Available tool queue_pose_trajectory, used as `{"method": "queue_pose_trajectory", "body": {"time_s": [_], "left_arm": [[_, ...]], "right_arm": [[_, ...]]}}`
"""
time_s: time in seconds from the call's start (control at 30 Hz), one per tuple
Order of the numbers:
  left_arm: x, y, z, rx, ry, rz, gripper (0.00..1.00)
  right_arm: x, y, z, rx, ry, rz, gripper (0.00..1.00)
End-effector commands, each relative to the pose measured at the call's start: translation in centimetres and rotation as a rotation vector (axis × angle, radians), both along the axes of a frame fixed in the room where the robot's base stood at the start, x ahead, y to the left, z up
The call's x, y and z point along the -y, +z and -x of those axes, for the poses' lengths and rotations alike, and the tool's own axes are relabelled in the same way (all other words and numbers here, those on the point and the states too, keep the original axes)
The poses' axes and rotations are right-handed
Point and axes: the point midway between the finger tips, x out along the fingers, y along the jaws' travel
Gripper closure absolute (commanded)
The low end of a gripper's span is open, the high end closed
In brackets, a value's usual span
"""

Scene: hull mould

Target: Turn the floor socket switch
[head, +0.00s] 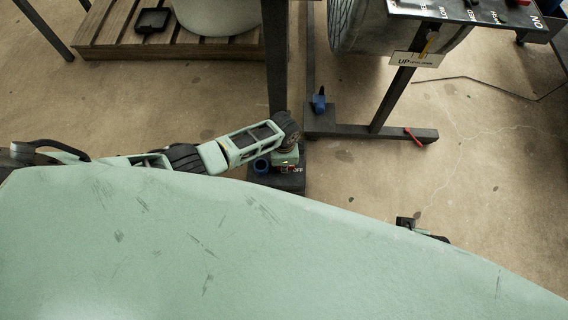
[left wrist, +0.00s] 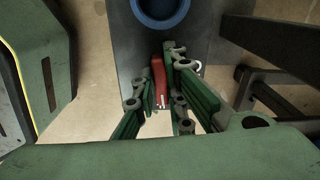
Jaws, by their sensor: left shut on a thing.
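The floor socket box (head: 262,183) is a dark block on the floor at the foot of a dark post. It has a blue round socket (head: 262,165) and an "OFF" mark at its right. My left gripper (head: 286,160) reaches down over it from the left. In the left wrist view the red switch lever (left wrist: 158,80) stands between the green fingers of my left gripper (left wrist: 163,100), which is shut on it. The blue socket (left wrist: 160,10) shows above the lever. A dark part, seemingly my right gripper (head: 420,229), peeks out past my body; its fingers are not clear.
A dark metal stand (head: 350,131) is right of the box, with a blue item (head: 319,101) and a red-handled piece (head: 412,136) on its foot. A wooden pallet (head: 100,42) lies at the back left. The floor at right is mostly clear.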

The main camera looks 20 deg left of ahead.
Motion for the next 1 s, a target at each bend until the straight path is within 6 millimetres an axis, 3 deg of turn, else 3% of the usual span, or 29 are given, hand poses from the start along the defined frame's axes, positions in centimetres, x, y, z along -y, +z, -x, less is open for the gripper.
{"method": "queue_pose_trajectory", "body": {"time_s": [0.3,0.8,0.83,1.0], "left_arm": [[0.11,0.03,-0.11,0.001,-0.111,0.003,1.0],[0.13,0.03,-0.12,0.002,-0.133,0.002,1.0],[0.13,0.03,-0.12,0.002,-0.133,0.002,0.88],[0.1,0.02,-0.11,0.001,-0.131,0.002,0.73]], "right_arm": [[-0.01,-0.06,-0.02,0.001,0.0,0.0,0.6],[-0.02,-0.2,0.03,-0.002,0.0,-0.001,0.6],[-0.02,-0.2,0.03,-0.002,0.0,-0.001,0.6],[-0.03,-0.2,0.02,-0.002,0.0,-0.001,0.6]]}}
